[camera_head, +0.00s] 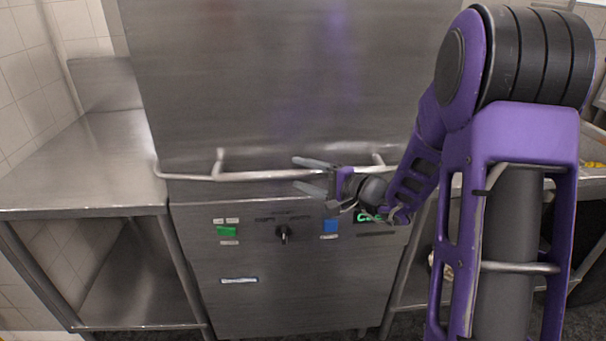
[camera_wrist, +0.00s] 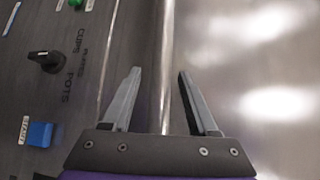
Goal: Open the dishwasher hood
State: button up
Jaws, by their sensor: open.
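The dishwasher hood (camera_head: 290,80) is a large brushed-steel box standing over the machine's lower front panel (camera_head: 290,290). A steel bar handle (camera_head: 255,176) runs across the hood's lower front edge; it also shows in the wrist view (camera_wrist: 161,60). My gripper (camera_head: 297,174) is at the handle, right of its middle, with one finger above the bar and one below. In the wrist view my gripper (camera_wrist: 158,72) is open, and the bar runs between its two fingers. I cannot tell if either finger touches it. The hood's lower edge sits close above the panel.
The panel carries a black knob (camera_head: 283,233), a green button (camera_head: 226,231), a blue button (camera_head: 330,226) and a green-lit display (camera_head: 372,216). A steel side table (camera_head: 85,165) adjoins on the left. Another counter is partly hidden behind my arm on the right.

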jog(key=shift+w+a, duration=0.1)
jog(key=shift+w, duration=0.05)
jog(key=shift+c, duration=0.2)
grip_shut()
dwell(1.2)
